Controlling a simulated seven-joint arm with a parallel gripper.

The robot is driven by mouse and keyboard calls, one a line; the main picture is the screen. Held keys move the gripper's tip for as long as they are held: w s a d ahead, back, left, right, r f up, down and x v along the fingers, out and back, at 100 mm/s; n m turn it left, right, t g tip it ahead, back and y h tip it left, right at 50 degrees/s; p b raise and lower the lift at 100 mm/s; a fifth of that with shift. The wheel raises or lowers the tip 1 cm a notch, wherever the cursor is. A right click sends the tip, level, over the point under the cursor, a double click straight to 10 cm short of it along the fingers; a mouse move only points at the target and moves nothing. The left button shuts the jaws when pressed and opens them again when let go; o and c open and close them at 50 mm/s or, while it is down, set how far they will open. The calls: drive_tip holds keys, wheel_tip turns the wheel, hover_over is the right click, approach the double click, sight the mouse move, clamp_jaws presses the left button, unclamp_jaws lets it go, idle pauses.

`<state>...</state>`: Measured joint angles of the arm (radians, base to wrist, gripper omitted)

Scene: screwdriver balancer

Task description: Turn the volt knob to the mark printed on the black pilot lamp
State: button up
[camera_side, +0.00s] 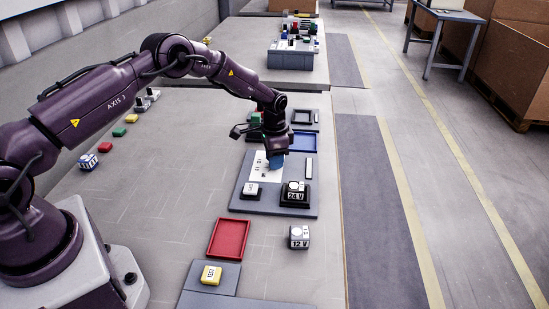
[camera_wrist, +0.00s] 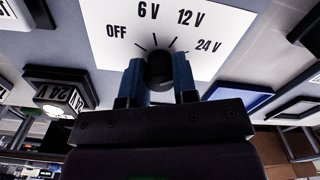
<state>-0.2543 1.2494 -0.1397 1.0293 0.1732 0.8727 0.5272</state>
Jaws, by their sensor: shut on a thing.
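My gripper (camera_side: 275,162) points down at the white dial card in the side view. In the wrist view its blue fingers (camera_wrist: 158,82) are shut on the black volt knob (camera_wrist: 160,70). The dial card (camera_wrist: 205,50) reads OFF, 6 V, 12 V and 24 V in an arc around the knob. I cannot make out which mark the knob points to. The black pilot lamp (camera_side: 295,195), printed 24 V with a white round top, stands on the grey panel right of the dial. It also shows at the left of the wrist view (camera_wrist: 52,78).
A grey lamp (camera_side: 299,240) printed 12 V stands on the table in front of the grey panel (camera_side: 240,207). A white block (camera_side: 251,189) sits in a black holder left of the black lamp. A red tray (camera_side: 228,238) and a blue tray (camera_side: 303,142) lie nearby.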

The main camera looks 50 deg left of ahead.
drive_tip(key=shift+m, duration=0.6)
drive_tip(key=o, duration=0.9)
wheel_tip(320, 180, up, 13)
drive_tip(key=shift+r, duration=0.1)
